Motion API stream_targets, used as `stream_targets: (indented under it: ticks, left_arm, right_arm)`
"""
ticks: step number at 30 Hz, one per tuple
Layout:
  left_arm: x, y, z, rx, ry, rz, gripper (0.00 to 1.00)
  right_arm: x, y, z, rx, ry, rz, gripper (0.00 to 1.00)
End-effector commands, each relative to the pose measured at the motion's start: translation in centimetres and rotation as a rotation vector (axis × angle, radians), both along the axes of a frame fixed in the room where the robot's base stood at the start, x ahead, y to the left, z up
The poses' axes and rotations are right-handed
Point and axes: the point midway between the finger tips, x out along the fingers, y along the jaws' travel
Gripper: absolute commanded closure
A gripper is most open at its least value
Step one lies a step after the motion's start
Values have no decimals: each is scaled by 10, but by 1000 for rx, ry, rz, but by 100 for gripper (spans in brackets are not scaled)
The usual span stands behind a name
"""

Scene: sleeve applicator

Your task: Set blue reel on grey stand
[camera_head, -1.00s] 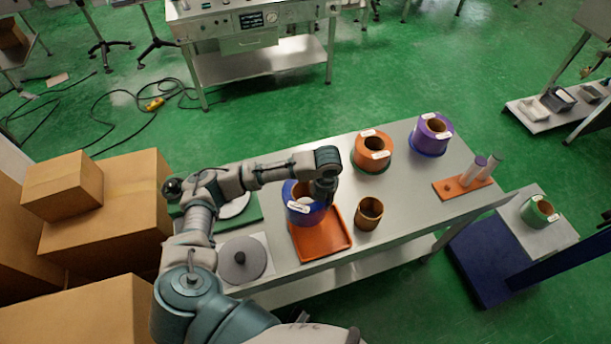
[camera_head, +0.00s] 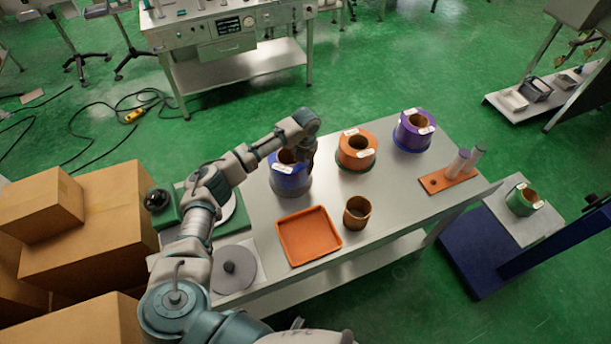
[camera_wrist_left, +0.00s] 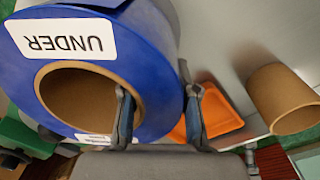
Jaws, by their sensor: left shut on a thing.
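The blue reel (camera_head: 286,182) has white labels and a brown core. It is on the left part of the table, behind the orange tray, and fills the upper left of the left wrist view (camera_wrist_left: 150,55). My left gripper (camera_head: 309,165) is shut on the reel's right wall, one finger inside the core and one outside, as its fingers (camera_wrist_left: 160,112) show. A grey rim, seemingly the grey stand (camera_head: 293,195), shows under the reel. I cannot tell whether the reel touches it or hovers just above. My right gripper is out of view.
The orange tray (camera_head: 309,236) is empty, with a brown tube (camera_head: 357,213) beside it. An orange reel (camera_head: 356,149) and a purple reel (camera_head: 414,130) stand at the back right. A grey knobbed disc (camera_head: 233,268) lies front left. Boxes (camera_head: 92,225) are at the left.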

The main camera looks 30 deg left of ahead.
Motion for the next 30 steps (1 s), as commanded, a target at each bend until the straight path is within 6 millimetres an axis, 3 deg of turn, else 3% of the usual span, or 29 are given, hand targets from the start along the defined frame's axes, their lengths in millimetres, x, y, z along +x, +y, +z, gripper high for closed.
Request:
stream_targets:
  ticks: [5,13,20,21,23,30]
  left_arm:
    - [4,2,-1,0,-4,-1,100]
    - [4,2,-31,0,-4,0,100]
    - [4,2,-33,0,-5,-1,100]
    - [3,2,-36,0,0,-1,64]
    - [3,2,-36,0,0,-1,49]
    - [3,2,-36,0,0,-1,46]
  right_arm:
    - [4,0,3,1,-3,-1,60]
    - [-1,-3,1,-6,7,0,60]
    - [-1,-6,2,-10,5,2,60]
    - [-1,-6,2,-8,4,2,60]
    - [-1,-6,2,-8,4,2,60]
    - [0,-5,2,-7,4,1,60]
